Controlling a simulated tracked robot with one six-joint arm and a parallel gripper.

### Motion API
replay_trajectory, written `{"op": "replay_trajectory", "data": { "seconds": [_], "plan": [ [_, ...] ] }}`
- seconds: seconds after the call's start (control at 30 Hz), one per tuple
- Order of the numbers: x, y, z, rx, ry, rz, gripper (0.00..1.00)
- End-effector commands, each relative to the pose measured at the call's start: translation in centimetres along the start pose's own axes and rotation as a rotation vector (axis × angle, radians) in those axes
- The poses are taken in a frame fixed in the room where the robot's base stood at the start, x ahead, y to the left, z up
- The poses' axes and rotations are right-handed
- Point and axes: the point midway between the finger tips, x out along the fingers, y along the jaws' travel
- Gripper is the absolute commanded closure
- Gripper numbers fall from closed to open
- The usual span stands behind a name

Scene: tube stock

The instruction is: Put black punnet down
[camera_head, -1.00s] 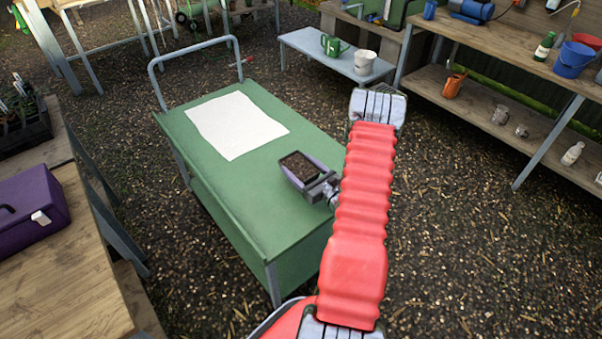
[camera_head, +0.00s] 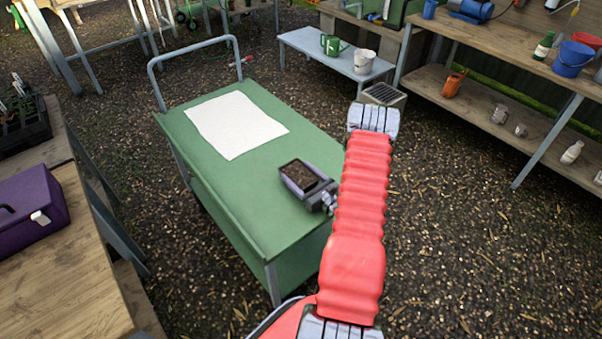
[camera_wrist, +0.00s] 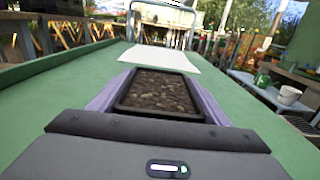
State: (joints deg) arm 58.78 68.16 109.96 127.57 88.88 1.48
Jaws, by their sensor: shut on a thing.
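The black punnet (camera_head: 305,174), filled with brown soil-like material, is between the fingers of my gripper (camera_head: 303,178) over the near right part of the green cart top (camera_head: 222,182). In the wrist view the punnet (camera_wrist: 158,92) sits level between the two purple-grey fingers (camera_wrist: 158,98), which lie along its left and right sides. My gripper is shut on it. Whether the punnet's base touches the cart top is hidden. A white sheet (camera_head: 237,124) lies flat on the cart beyond the punnet; it also shows in the wrist view (camera_wrist: 158,57).
The cart's grey handle (camera_head: 196,45) rises at its far end. A purple box (camera_head: 28,212) sits on the wooden bench at left. A low grey bench (camera_head: 335,54) holds a green watering can (camera_head: 332,45) and a white pot (camera_head: 364,61). The cart top around the punnet is clear.

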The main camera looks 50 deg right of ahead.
Motion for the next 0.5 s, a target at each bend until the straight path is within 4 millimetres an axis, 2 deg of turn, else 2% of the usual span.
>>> {"op": "replay_trajectory", "data": {
  "seconds": [0.13, 0.17, 0.4, 0.5],
  "plan": [
    [0.0, -0.02, -0.15, 0.0, 0.0, 0.0, 0.59],
    [-0.02, 0.0, -0.22, 0.001, 0.001, 0.0, 0.29],
    [-0.02, -0.01, -0.17, 0.0, 0.0, 0.0, 0.12],
    [-0.02, -0.02, -0.17, 0.0, 0.001, 0.0, 0.11]
  ]
}}
